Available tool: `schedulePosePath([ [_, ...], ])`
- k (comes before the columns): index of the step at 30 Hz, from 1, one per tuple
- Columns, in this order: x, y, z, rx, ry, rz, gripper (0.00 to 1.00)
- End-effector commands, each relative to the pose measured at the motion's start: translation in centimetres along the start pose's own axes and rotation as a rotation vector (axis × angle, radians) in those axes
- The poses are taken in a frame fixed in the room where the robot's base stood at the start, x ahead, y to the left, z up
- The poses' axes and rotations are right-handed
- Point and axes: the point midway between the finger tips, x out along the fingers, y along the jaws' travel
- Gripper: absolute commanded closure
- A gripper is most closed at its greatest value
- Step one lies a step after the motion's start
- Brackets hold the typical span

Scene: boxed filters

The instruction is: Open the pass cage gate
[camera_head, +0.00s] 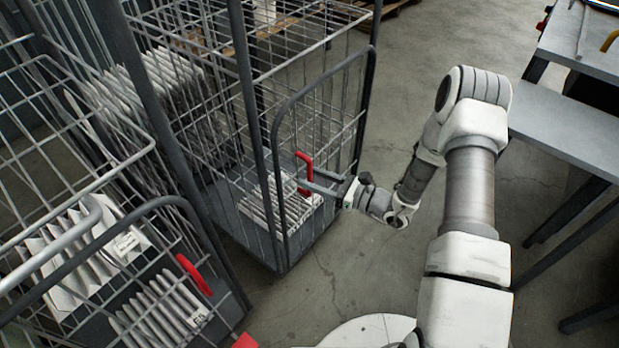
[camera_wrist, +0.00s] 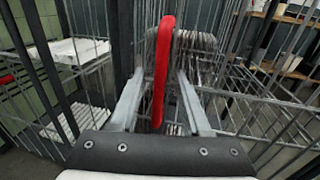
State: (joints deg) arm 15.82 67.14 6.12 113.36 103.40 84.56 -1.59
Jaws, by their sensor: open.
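A wire cage has a dark-framed mesh gate (camera_head: 318,79) on the side facing my arm; the gate looks in line with that side. A red upright handle (camera_head: 304,172) is on the gate. My gripper (camera_head: 312,183) is at the handle, with its fingers open and pointing at the gate. In the wrist view the red handle (camera_wrist: 163,60) stands between the two spread fingers of my gripper (camera_wrist: 160,78), with gaps at both sides. Whether either finger touches it, I cannot tell. White filters (camera_head: 262,210) stand inside the cage, behind the mesh.
A second wire cage at the lower left has its own red handle (camera_head: 193,274) and holds white filters (camera_head: 160,308). A grey table (camera_head: 570,132) stands at the right. Concrete floor (camera_head: 400,70) is clear between the cage and the table.

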Motion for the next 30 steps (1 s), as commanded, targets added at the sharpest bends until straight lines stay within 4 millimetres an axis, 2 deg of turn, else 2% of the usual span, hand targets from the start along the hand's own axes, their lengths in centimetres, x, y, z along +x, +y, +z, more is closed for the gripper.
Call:
schedulePosePath([
  [3,0.66,0.05,0.0,0.0,0.0,0.001,0.53],
  [11,0.78,0.03,0.04,0.0,-0.001,0.0,0.53],
  [14,0.77,0.03,0.04,0.0,-0.001,0.0,0.67],
  [19,0.75,0.03,0.03,0.0,-0.001,0.0,0.98],
  [30,0.74,0.03,0.02,0.0,-0.001,0.0,1.0],
])
